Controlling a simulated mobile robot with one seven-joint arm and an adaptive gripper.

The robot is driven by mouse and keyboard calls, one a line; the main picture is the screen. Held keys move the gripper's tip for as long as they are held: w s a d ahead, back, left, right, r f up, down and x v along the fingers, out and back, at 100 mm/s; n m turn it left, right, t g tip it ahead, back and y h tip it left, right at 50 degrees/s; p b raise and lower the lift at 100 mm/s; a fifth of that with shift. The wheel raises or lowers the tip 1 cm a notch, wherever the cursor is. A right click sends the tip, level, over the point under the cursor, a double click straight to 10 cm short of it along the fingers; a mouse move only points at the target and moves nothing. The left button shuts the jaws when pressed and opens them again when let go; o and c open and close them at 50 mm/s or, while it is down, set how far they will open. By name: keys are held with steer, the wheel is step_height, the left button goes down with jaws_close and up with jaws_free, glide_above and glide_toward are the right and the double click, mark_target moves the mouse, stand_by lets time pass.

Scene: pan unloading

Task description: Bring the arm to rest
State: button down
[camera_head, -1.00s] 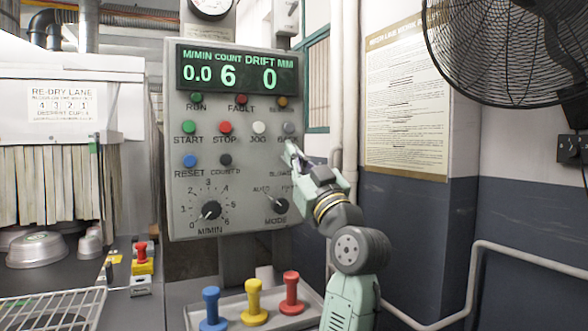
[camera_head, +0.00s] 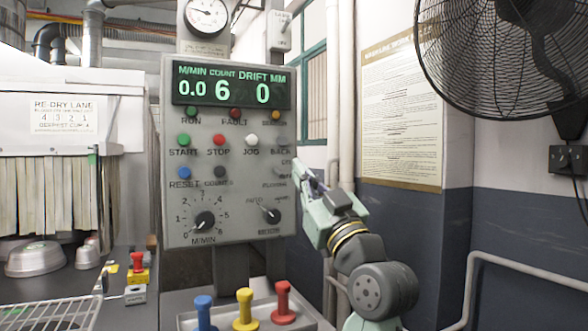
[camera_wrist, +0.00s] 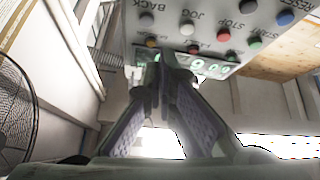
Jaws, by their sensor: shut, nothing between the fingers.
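My gripper (camera_head: 303,172) is shut and empty, at the right edge of the grey control panel (camera_head: 235,228). In the wrist view my gripper's (camera_wrist: 172,62) two fingers meet at their tips, with the panel's buttons beyond and above them. In the head view my arm comes up from the bottom right, bent, with the gripper tilted up and to the left. I cannot tell if the fingertips touch the panel; they overlap its edge near the BACK label.
A tray (camera_head: 187,322) with a blue (camera_head: 204,312), a yellow (camera_head: 245,310) and a red (camera_head: 283,303) knobbed peg lies below the panel. A caged fan (camera_head: 500,55) hangs at upper right. A handrail (camera_head: 520,268) runs along the right wall. Metal pans (camera_head: 36,258) and a wire rack (camera_head: 50,312) are at left.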

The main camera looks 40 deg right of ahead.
steer(key=shift+s+a+f, duration=0.1)
steer(key=shift+s+f, duration=0.35)
steer(key=shift+f, duration=0.05)
